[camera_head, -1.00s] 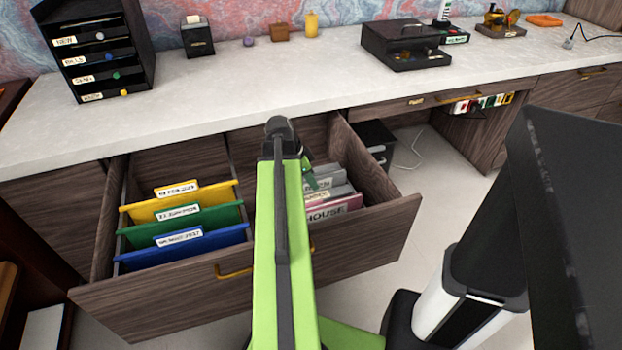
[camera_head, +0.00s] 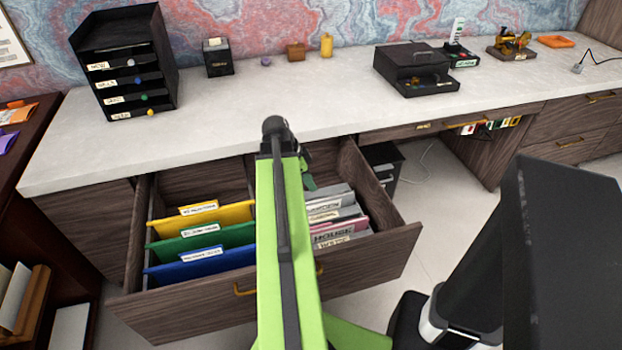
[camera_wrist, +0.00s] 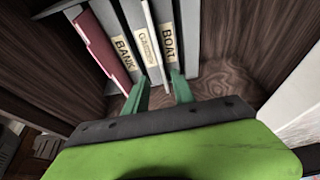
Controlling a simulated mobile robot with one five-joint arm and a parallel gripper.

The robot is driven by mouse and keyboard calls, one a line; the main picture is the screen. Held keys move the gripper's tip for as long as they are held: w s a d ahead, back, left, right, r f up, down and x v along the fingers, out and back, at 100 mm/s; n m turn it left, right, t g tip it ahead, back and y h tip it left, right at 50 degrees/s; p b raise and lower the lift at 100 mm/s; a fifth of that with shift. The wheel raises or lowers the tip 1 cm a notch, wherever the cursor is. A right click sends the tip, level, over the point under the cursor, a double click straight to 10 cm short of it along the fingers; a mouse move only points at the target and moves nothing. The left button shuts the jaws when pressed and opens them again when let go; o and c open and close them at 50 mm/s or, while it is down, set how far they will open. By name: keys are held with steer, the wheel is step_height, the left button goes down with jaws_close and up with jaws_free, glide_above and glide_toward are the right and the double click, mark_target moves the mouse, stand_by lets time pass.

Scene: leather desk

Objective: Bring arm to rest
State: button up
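My arm reaches over the open drawer (camera_head: 210,305), and its raised elbow hides part of the drawer. My gripper (camera_wrist: 159,92) shows in the wrist view with its two green fingers apart, so it is open. Grey and white files labelled BANK and BOAT (camera_wrist: 170,45) stand just beyond the fingertips. A thin white file edge (camera_wrist: 155,45) runs down toward the gap between the fingers; I cannot tell whether it touches them. In the head view my gripper is mostly hidden behind my arm, with only a bit of green showing.
Yellow, green and blue folders (camera_head: 200,260) hang in the drawer's left half. Grey and pink files (camera_head: 335,225) fill its right half. A pale desk top (camera_head: 230,120) lies behind, holding a black drawer organizer (camera_head: 128,65) and a black box (camera_head: 415,65).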

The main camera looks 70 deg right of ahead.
steer(key=w+a+r+n+t+p, duration=0.1)
steer(key=w+a+r+n+p, duration=0.25)
steer(key=w+a, duration=0.5)
steer(key=w+a+r+n+t+p, duration=0.15)
steer(key=w+a+r+p, duration=0.25)
steer(key=w+a, duration=0.5)
steer(key=w+a+r+n+p, duration=0.3)
steer(key=w+a+p, duration=0.1)
steer(key=w+a, duration=0.5)
steer(key=w+a+r+n+y+p, duration=0.1)
steer(key=w+a+r+n+p, duration=0.1)
steer(key=a+n, duration=0.8)
steer(key=w+a+r+n+y+p, duration=0.1)
steer(key=w+a+r+n+p, duration=0.1)
steer(key=a+n, duration=0.8)
steer(key=w+a+t+p, duration=0.1)
steer(key=a, duration=0.6)
steer(key=shift+a+r+y, duration=0.2)
steer(key=shift+a+y, duration=0.15)
steer(key=shift+y, duration=0.05)
steer(key=shift+w, duration=0.1)
